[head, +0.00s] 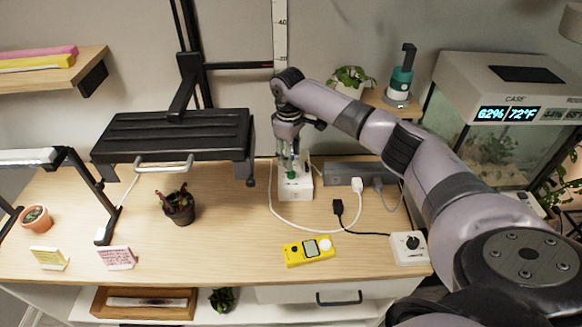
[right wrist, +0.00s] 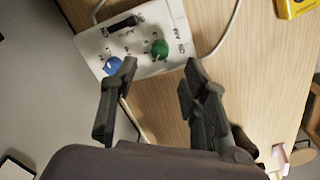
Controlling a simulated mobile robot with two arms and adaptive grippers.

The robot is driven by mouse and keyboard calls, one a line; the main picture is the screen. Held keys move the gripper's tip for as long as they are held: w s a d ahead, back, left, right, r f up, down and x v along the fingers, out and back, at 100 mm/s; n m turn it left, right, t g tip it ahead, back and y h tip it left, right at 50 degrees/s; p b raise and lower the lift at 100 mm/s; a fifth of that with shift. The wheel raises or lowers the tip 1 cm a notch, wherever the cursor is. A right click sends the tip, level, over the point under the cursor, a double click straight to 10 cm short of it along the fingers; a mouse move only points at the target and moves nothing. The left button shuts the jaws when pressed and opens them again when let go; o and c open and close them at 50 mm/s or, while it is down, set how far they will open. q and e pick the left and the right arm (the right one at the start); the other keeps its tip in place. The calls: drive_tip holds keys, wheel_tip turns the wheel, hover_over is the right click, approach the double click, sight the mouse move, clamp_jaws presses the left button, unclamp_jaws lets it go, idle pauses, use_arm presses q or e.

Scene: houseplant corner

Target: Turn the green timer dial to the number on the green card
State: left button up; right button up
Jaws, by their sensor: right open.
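The white timer box (head: 303,188) stands on the wooden top below my right gripper. In the right wrist view, the box (right wrist: 145,30) carries a green dial (right wrist: 159,48), a blue dial (right wrist: 113,66) and a black switch (right wrist: 122,24). The green dial (head: 291,175) is small in the head view. My right gripper (right wrist: 160,67) is open and points down at the box. The green dial shows in the gap between its fingertips, apart from both. The dial's setting is too small to read. I cannot pick out a green card. My left gripper is not in view.
A yellow card (head: 48,258) and a pink card (head: 116,258) stand front left. A potted plant (head: 178,207), a yellow meter (head: 308,251), a power strip (head: 350,174) with cables and a white dial box (head: 409,247) share the top. A black lamp (head: 175,135) overhangs it.

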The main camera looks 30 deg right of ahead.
sight(291, 173)
wheel_tip(291, 173, down, 7)
drive_tip(key=shift+d+r+p, duration=0.1)
drive_tip(key=shift+d+p, duration=0.05)
drive_tip(key=shift+p, duration=0.15)
drive_tip(key=shift+c, duration=0.6)
clamp_jaws()
